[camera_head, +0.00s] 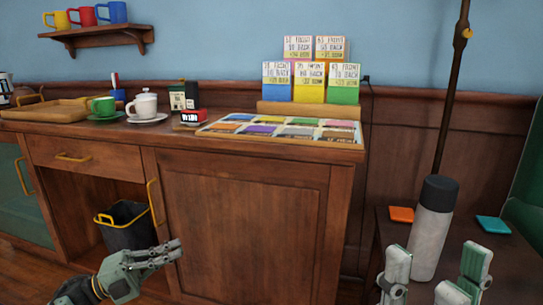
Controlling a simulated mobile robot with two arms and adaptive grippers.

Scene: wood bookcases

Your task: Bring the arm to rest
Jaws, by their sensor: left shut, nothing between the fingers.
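A grey bottle with a black cap (434,225) stands upright on the dark side table, seen between and beyond those fingers. I cannot tell whether the fingers reach around it.
The wooden cabinet (243,220) fills the middle. On its top are a compartment tray (283,142), a lidded white pot (146,105), a green cup (103,107) and a wooden tray (47,112). A dark bin (124,226) stands in the open bay. Orange (401,215) and teal (493,225) squares flank the bottle.

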